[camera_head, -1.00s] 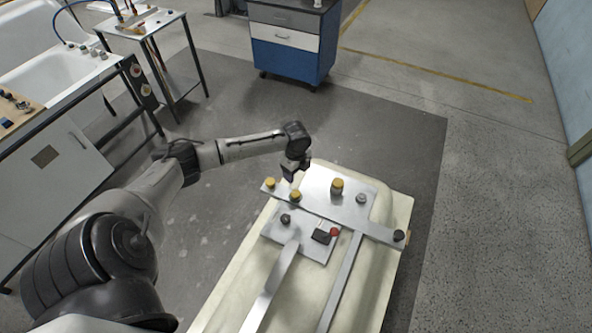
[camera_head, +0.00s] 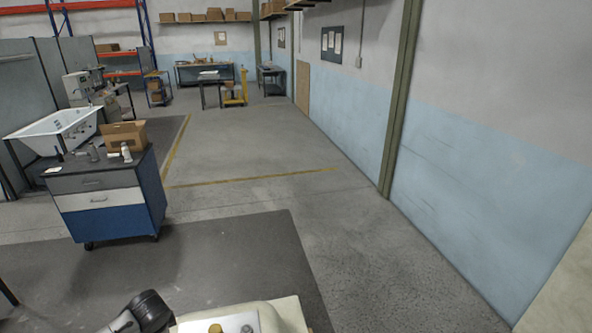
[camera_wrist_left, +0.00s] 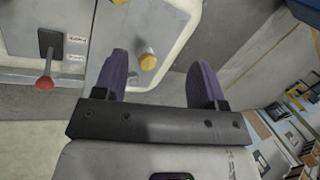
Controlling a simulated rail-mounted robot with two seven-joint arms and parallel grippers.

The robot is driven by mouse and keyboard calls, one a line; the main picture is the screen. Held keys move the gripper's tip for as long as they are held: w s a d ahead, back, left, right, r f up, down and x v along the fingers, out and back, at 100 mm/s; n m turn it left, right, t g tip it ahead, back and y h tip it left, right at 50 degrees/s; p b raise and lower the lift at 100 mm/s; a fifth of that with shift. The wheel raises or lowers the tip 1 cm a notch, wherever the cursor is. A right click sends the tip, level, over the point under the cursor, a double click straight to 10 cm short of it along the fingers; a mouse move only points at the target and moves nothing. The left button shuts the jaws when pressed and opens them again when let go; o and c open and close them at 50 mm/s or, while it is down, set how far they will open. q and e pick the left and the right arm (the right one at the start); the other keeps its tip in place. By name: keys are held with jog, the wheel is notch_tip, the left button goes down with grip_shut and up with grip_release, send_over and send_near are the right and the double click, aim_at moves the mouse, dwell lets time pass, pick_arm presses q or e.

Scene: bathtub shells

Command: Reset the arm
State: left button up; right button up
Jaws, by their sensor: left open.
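In the left wrist view my left gripper (camera_wrist_left: 160,78) is open, with its two purple fingers apart and nothing held between them. A yellow knob (camera_wrist_left: 148,62) shows beyond the gap, nearer the left finger, and does not appear to be gripped. In the head view only a dark joint of my left arm (camera_head: 150,311) shows at the bottom edge; the gripper is out of that frame. The right arm and gripper are in neither view.
The wrist view shows a red-tipped lever (camera_wrist_left: 44,84). A blue drawer cabinet (camera_head: 112,218) stands at left. Open floor (camera_head: 255,150) lies beyond.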

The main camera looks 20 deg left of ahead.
pick_arm(q)
jog(key=w+d+r+n+t, duration=0.1)
jog(key=w+d+r+t, duration=0.2)
jog(key=d+r, duration=0.3)
jog(key=s+d+r+n+t, duration=0.1)
jog(key=s+d+t, duration=0.15)
jog(key=d, duration=0.45)
jog(key=s+d+t, duration=0.1)
jog(key=s+d, duration=0.3)
jog(key=d, duration=0.4)
jog(key=s+d+f+n+g+h, duration=0.1)
jog(key=s+d+f, duration=0.2)
jog(key=s, duration=0.4)
jog(key=s+d+f+n+g+h, duration=0.1)
jog(key=s+d+f+g, duration=0.15)
jog(key=s, duration=0.45)
jog(key=s+d+f+n+g+h, duration=0.1)
jog(key=s+d+f, duration=0.25)
jog(key=s, duration=0.35)
notch_tip(320, 180, up, 16)
jog(key=p, duration=1.6)
jog(key=shift+s+f, duration=0.2)
jog(key=shift+f, duration=0.05)
jog(key=shift+a, duration=0.1)
